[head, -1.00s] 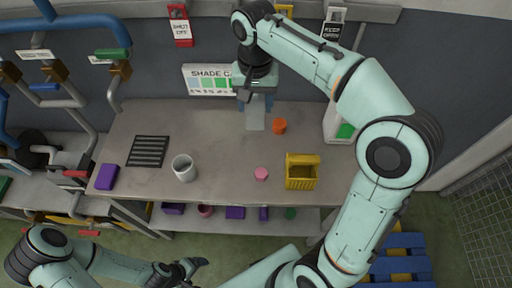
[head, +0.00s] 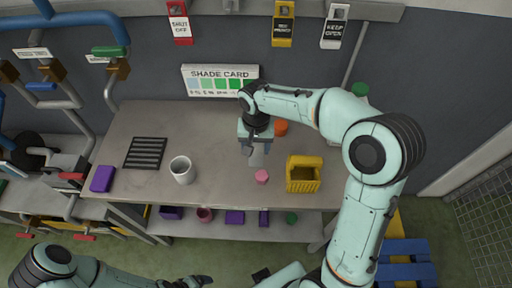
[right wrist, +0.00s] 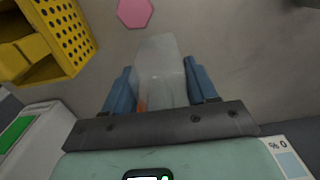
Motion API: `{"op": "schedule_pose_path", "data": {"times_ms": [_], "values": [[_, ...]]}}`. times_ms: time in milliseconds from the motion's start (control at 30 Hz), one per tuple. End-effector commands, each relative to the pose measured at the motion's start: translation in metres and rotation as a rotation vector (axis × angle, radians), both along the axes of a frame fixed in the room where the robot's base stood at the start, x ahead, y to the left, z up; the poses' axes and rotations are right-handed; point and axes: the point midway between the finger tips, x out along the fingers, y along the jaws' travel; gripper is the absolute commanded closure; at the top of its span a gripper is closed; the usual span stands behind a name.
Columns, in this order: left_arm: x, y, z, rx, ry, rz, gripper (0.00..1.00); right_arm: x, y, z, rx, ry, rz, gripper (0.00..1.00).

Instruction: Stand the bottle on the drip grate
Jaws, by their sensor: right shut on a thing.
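The bottle (head: 257,157) is pale and see-through. My right gripper (head: 256,145) is shut on it, and its two blue fingers flank the bottle (right wrist: 160,62) in the right wrist view. The bottle is over the middle of the bench; its height above the top is hard to tell. The drip grate (head: 146,152) is a dark slatted square at the bench's left, bare and well left of the bottle. My left gripper (head: 197,281) is low at the picture's bottom edge, away from the bench; its jaws are too small to read.
A white cup (head: 182,170) stands between grate and bottle. A pink hexagonal piece (head: 262,177) and a yellow bin (head: 302,185) are near the bottle, and an orange item (head: 281,128) is behind. A purple block (head: 103,179) lies at the left.

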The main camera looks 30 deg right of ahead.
Motion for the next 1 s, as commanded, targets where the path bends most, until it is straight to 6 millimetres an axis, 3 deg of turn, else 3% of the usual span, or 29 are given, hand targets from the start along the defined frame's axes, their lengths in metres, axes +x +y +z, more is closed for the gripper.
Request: {"op": "schedule_pose_path", "data": {"times_ms": [100,467,500,567,867,1000], "values": [[-0.001,0.0,-0.001,0.0,0.001,0.0,0.13,0.0,0.0,-0.009,-0.001,0.001,0.0,0.73],[-0.003,0.0,-0.004,0.0,0.003,0.0,0.13,0.0,0.0,-0.013,0.0,0.0,0.001,0.73],[-0.003,0.0,-0.004,0.0,0.003,0.0,0.13,0.0,0.0,-0.013,0.0,0.0,0.0,0.36],[-0.003,0.0,-0.004,0.0,0.003,0.0,0.13,0.0,0.0,-0.012,0.0,0.0,0.0,0.17],[-0.002,0.0,-0.003,0.0,0.002,0.0,0.13,0.0,0.0,-0.01,-0.001,-0.001,0.0,0.17],[0.001,0.0,0.001,0.0,-0.001,0.0,0.13,0.001,0.0,0.002,0.0,-0.004,0.0,0.17]]}}
